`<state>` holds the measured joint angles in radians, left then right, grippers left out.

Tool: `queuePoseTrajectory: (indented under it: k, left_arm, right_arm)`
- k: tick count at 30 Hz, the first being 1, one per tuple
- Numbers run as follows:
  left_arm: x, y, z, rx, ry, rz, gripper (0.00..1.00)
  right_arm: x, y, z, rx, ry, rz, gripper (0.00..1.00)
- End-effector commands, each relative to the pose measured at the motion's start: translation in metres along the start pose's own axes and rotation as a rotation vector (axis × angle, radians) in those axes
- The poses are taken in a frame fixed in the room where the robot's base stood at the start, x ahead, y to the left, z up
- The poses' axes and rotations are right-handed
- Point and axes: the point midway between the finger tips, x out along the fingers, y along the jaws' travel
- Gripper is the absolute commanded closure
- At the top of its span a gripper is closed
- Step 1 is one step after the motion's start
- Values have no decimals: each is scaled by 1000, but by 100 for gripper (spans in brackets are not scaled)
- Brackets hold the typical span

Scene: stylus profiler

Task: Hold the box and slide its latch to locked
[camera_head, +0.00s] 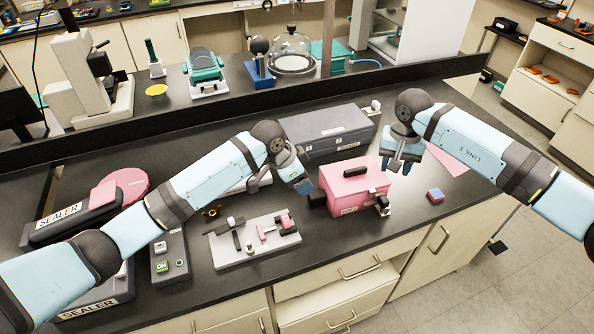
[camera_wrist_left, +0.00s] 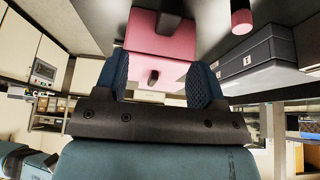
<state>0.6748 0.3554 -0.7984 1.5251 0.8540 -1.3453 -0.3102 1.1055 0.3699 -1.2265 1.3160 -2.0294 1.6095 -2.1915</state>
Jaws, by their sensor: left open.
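The pink box (camera_head: 345,190) with a dark top handle (camera_head: 356,171) sits on the dark bench, and a small dark and metal latch assembly (camera_head: 380,204) is at its right front corner. My left gripper (camera_head: 308,190) is open beside the box's left side; contact is unclear. In the left wrist view, the pink box (camera_wrist_left: 155,42) lies ahead of the spread fingers of the left gripper (camera_wrist_left: 158,88), with nothing held between them. My right gripper (camera_head: 396,167) has its fingers apart, just above and behind the latch corner. The latch's setting is too small to tell.
A grey case (camera_head: 325,130) lies behind the box. A light plate with small pink and dark parts (camera_head: 255,239) is at the front left. A blue and pink block (camera_head: 435,195) and a pink sheet (camera_head: 447,160) lie to the right. Sealers stand at the left.

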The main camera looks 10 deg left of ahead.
Motion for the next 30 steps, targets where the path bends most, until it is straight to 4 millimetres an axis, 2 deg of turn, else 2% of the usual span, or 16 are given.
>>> queuePoseTrajectory:
  k: [5, 10, 24, 30]
  left_arm:
    - [-7, -13, -2, 35, -58, 9, 36]
    - [4, -14, -1, 40, -69, 13, 36]
    - [92, -13, 4, 38, -68, 13, 36]
    - [118, -13, 6, 39, -67, 12, 36]
  right_arm:
    - [0, 0, 0, 0, 0, 0, 57]
    - [0, 0, 0, 0, 0, 0, 57]
    - [0, 0, 0, 0, 0, 0, 57]
    - [0, 0, 0, 0, 0, 0, 57]
